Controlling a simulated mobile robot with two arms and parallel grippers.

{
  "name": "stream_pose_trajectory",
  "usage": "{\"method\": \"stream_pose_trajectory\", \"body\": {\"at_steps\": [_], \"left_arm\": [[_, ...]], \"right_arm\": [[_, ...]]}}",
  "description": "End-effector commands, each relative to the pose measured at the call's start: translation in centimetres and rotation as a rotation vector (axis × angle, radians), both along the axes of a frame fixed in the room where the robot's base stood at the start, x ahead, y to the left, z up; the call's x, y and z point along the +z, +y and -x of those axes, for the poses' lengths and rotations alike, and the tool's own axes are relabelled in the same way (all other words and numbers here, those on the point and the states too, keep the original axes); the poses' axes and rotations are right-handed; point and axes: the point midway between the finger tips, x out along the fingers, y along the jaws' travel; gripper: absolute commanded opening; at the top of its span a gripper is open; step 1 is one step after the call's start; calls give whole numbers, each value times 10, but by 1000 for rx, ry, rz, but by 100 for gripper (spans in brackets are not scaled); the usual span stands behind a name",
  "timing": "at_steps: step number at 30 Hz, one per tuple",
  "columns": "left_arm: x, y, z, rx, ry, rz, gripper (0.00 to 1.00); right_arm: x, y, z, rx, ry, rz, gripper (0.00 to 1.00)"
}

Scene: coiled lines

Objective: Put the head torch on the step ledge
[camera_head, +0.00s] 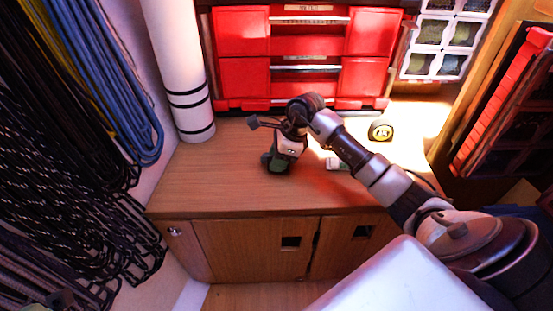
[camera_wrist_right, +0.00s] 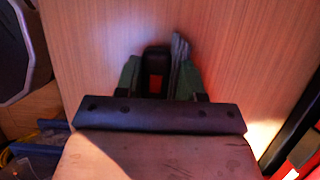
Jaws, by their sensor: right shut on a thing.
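My right gripper (camera_head: 277,162) is over the wooden cabinet top, left of its middle. In the wrist view its green fingers (camera_wrist_right: 157,82) are shut on a small dark thing with a red patch, which looks like the head torch (camera_wrist_right: 155,62). A grey, strap-like part shows beside the right finger. In the head view the fingers and arm hide the torch. I cannot tell if it touches the wood. A small green-and-dark piece at the bottom left edge looks like my left gripper (camera_head: 62,299); its jaws are not clear. I cannot tell which surface is the step ledge.
The cabinet top (camera_head: 215,185) is clear on the left. A round black-and-yellow thing (camera_head: 381,130) and a small pale item (camera_head: 337,163) lie on it. Red drawers (camera_head: 305,55) stand behind, a white roll (camera_head: 180,70) at the left. Coiled ropes (camera_head: 60,150) hang on the left wall.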

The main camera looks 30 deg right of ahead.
Motion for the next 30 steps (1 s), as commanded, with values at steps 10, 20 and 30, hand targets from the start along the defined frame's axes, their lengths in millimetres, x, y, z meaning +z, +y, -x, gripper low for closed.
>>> {"method": "stream_pose_trajectory", "body": {"at_steps": [10, 20, 30], "left_arm": [[-2, 0, 0, 0, -1, 0, 98], [1, 0, 2, 0, -2, 2, 98], [23, 0, 1, 0, 2, 2, 98]], "right_arm": [[-3, 0, 0, 0, -1, -1, 60], [0, 0, 0, 0, -1, -1, 64], [57, -19, 11, -1, -4, 5, 64]]}}
